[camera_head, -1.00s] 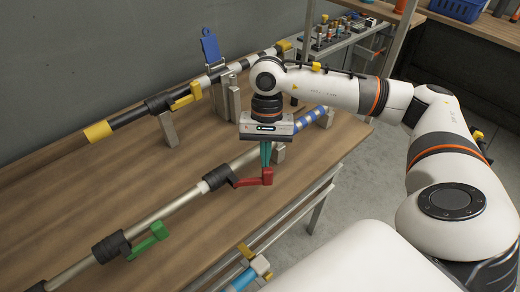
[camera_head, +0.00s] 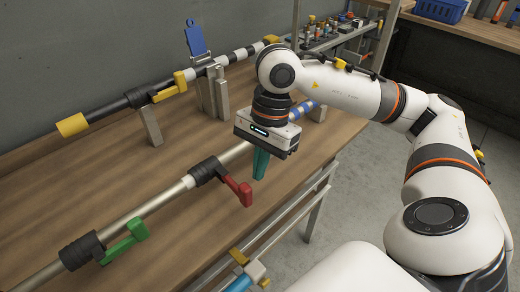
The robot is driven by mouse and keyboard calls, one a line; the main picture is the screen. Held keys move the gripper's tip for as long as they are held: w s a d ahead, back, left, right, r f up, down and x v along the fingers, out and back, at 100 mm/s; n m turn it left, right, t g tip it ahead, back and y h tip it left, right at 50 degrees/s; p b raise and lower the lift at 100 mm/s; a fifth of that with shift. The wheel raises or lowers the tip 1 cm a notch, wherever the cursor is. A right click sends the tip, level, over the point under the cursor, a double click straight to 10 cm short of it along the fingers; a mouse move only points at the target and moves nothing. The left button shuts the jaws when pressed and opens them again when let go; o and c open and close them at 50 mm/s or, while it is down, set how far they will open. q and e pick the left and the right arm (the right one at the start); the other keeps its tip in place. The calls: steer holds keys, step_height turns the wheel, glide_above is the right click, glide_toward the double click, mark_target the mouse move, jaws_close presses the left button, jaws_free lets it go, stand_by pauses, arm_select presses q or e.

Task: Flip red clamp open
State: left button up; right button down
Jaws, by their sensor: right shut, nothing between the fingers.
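The red clamp (camera_head: 239,189) is a lever on a black collar (camera_head: 207,171) around the nearer metal pole (camera_head: 157,204). It sticks out from the pole toward the table's front edge, its end block lowest. My right gripper (camera_head: 260,170) points down just right of the red clamp, its teal fingers shut together with nothing between them. A gap shows between the fingers and the lever. My left gripper is not in view.
A green clamp (camera_head: 124,243) sits on the same pole at lower left. A second pole with a yellow clamp (camera_head: 172,88) rests on metal stands behind. Bare wooden table (camera_head: 120,165) lies between the poles.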

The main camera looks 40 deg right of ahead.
steer(key=shift+w+d, duration=0.1)
steer(key=shift+w, duration=0.1)
steer(key=shift+w+a, duration=0.4)
steer(key=shift+w, duration=0.2)
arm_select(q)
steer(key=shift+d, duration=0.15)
arm_select(e)
steer(key=shift+d, duration=0.1)
